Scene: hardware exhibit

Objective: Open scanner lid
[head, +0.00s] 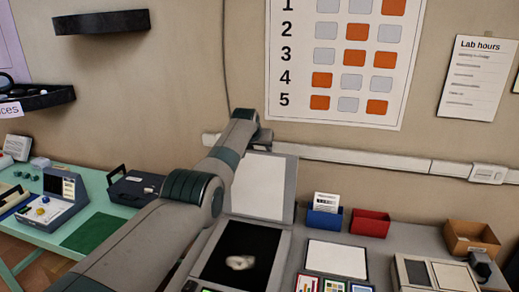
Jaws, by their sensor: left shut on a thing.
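The scanner (284,259) stands on the grey counter with its lid (260,186) raised steeply, its pale inner face toward me. The dark scanner bed (218,262) is uncovered, with a small whitish shape on it. My left arm reaches over the scanner's left side. My left gripper (264,138) is at the top edge of the lid and shut on it; the arm partly hides the fingers and the lid's left side. My right gripper is not in view.
A blue bin (324,222) with cards and a red bin (370,223) stand right of the lid. A cardboard box (470,240) is farther right. A white cable channel (390,162) runs along the wall behind. A green table (95,205) with devices is at left.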

